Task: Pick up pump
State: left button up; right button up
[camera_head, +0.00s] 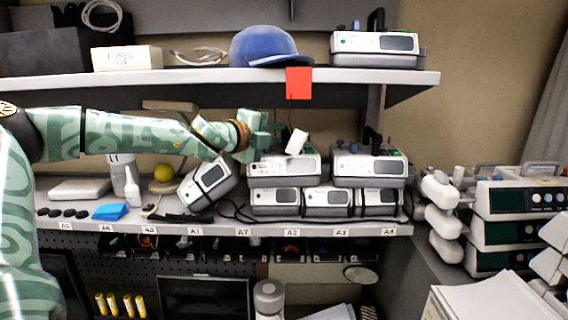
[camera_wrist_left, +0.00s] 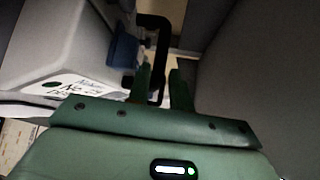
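My left gripper (camera_head: 260,132) is above the shelf, near the top back of a white-and-grey pump (camera_head: 283,168) stacked on others. In the left wrist view its two green fingers (camera_wrist_left: 161,85) are apart, with a black handle (camera_wrist_left: 162,50) between them. A white pump body with a label (camera_wrist_left: 75,88) is left of the fingers. I cannot tell whether either finger touches the handle. Another stacked pump (camera_head: 370,166) stands to the right, above a lower row of pumps (camera_head: 327,199). One pump (camera_head: 208,182) leans tilted at the left. My right gripper is not in view.
An upper shelf (camera_head: 200,79) overhangs the work area, with a blue cap (camera_head: 262,46), a box (camera_head: 127,57) and more pumps (camera_head: 375,43). Bottles (camera_head: 132,187), a yellow ball (camera_head: 164,172) and cables sit left on the lower shelf. Larger devices (camera_head: 515,200) are stacked at right.

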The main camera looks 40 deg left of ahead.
aim_at(282, 151)
pick_arm(q)
jog(key=shift+w+a+f, duration=0.1)
jog(key=shift+w+f, duration=0.05)
jog(key=shift+w, duration=0.65)
jog(key=shift+w+f, duration=0.1)
jog(key=shift+w, duration=0.65)
grip_shut()
jog(key=shift+r, duration=0.15)
dwell(0.3)
